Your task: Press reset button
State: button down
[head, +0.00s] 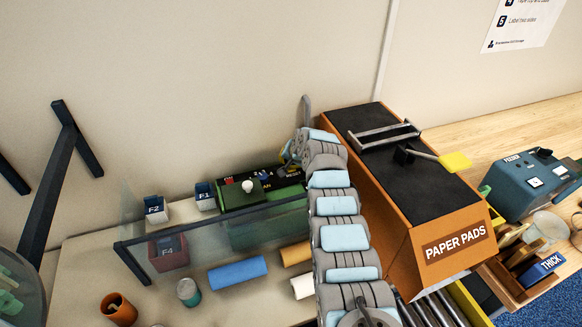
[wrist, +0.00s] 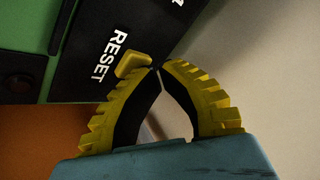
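The reset button is a yellow block (wrist: 133,65) on a black panel (wrist: 85,60), beside the white word RESET in the wrist view. My gripper (wrist: 158,68) has its two yellow ribbed fingers drawn together at the tips, with nothing between them. The fingertips are right beside the button, at its right edge in the picture; I cannot tell if they touch it. In the head view, the green machine (head: 262,235) with the black-topped panel stands at the back of the table. My arm reaches over to its right end, and the button cannot be made out there.
A clear guard with a dark rail (head: 215,223) stands before the green machine. Small bins (head: 155,209) are at its left. A blue roll (head: 238,273) and other rolls lie in front. The orange paper pads box (head: 440,240) stands close to the right of my arm.

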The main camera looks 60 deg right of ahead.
jog(key=shift+r, duration=0.15)
jog(key=shift+r+p, duration=0.4)
jog(key=shift+r, duration=0.3)
jog(key=shift+r, duration=0.1)
jog(key=shift+r+p, duration=0.75)
jog(key=shift+r, duration=1.65)
